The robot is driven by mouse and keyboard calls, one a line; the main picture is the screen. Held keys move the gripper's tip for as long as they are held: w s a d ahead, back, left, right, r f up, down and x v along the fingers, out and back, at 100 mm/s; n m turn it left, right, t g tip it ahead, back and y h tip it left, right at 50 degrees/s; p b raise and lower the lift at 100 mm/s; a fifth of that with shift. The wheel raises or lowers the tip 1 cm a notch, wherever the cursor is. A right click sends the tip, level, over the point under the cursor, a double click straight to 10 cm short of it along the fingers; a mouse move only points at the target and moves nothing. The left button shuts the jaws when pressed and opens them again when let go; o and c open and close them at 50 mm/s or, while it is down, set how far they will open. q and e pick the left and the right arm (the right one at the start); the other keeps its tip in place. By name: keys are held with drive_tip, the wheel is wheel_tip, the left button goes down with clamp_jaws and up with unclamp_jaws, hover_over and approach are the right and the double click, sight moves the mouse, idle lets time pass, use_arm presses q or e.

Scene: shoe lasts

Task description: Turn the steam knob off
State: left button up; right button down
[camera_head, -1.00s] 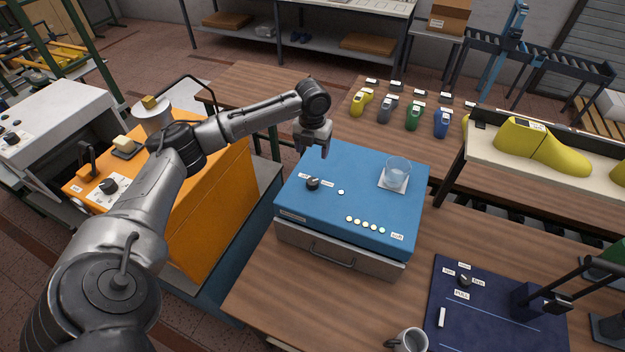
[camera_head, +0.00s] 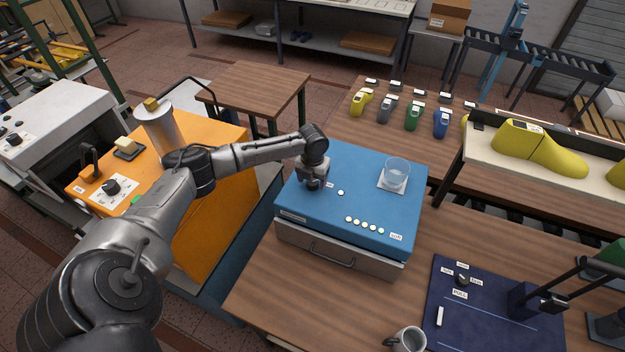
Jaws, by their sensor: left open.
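A blue box (camera_head: 348,218) stands on the wooden bench, with a small dark knob near its back left corner between small white labels that are too small to read. My left gripper (camera_head: 313,183) is open and points down right over that knob. The gripper mostly hides the knob and its labels, so I cannot tell how the knob is turned or whether the fingers touch it. My right gripper is not in view.
The blue box also bears a glass beaker (camera_head: 396,174) and a row of several pale buttons (camera_head: 364,223). An orange machine with another dark knob (camera_head: 110,187) stands left. A navy mat (camera_head: 480,325) with a third knob (camera_head: 462,279) lies right. A mug (camera_head: 408,340) stands in front.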

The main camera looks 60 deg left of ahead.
use_arm(q)
drive_tip(key=shift+f, duration=0.45)
drive_tip(key=shift+c, duration=0.3)
drive_tip(key=c, duration=0.9)
drive_tip(key=shift+o, duration=0.2)
drive_tip(key=shift+r+n+p, duration=0.2)
drive_tip(key=shift+n+p, duration=1.5)
drive_tip(key=shift+n, duration=0.3)
drive_tip(key=n+p, duration=0.2)
drive_tip(key=n, duration=0.2)
drive_tip(key=shift+n+p, duration=0.3)
drive_tip(key=shift+p, duration=0.05)
drive_tip(key=n+p, duration=0.2)
drive_tip(key=n, duration=0.2)
drive_tip(key=shift+n, duration=0.3)
drive_tip(key=n+p, duration=0.2)
drive_tip(key=n, duration=0.2)
drive_tip(key=shift+f+n, duration=0.1)
drive_tip(key=shift+n, duration=0.2)
drive_tip(key=shift+p, duration=0.35)
